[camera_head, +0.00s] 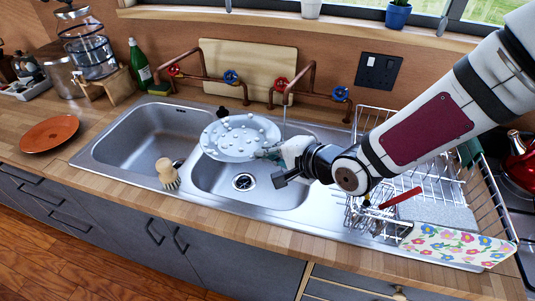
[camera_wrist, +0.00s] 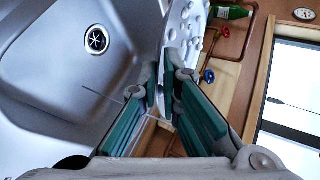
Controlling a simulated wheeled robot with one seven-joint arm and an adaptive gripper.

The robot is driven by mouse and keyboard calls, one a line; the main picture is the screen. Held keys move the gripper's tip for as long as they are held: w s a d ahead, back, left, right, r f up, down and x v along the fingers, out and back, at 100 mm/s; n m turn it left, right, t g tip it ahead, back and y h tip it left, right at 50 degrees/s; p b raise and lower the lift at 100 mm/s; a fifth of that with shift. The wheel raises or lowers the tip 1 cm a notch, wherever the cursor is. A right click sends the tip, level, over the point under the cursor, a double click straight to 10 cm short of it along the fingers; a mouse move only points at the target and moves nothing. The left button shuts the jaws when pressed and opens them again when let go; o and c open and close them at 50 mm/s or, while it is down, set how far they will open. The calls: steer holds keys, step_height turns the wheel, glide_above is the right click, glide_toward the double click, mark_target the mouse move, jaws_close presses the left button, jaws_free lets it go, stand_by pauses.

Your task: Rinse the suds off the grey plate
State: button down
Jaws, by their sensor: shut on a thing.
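The grey plate (camera_head: 228,146) is dotted with white suds and is tilted over the sink, above the divider and the smaller basin (camera_head: 262,196). My gripper (camera_head: 268,153) is shut on the plate's right edge. In the wrist view the plate (camera_wrist: 178,38) shows nearly edge-on with white blobs, between the teal fingers (camera_wrist: 164,85). A copper tap (camera_head: 290,95) with a red and a blue handle stands behind the smaller basin. A thin pale stream (camera_head: 284,118) seems to fall from it, to the right of the plate; its lower end is hidden.
The larger left basin (camera_head: 150,140) is empty. A dish brush (camera_head: 167,172) stands at the sink's front edge. A wire dish rack (camera_head: 420,180) is at the right. A second copper tap (camera_head: 195,75), a green bottle (camera_head: 139,64) and a cutting board (camera_head: 250,68) stand behind.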

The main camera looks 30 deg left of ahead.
steer(key=w+d+f+b, duration=0.1)
steer(key=w+f+b, duration=0.1)
steer(key=w, duration=1)
steer(key=shift+w+f+b, duration=0.2)
steer(key=shift+b, duration=0.35)
steer(key=shift+d, duration=0.1)
steer(key=shift+s, duration=0.1)
steer(key=s+p, duration=0.3)
steer(key=s, duration=0.5)
steer(key=shift+a, duration=0.4)
steer(key=shift+w, duration=0.1)
stand_by(1.4)
steer(key=s+r+p, duration=0.4)
steer(key=s, duration=0.1)
steer(key=shift+a+p, duration=0.25)
steer(key=shift+p, duration=0.15)
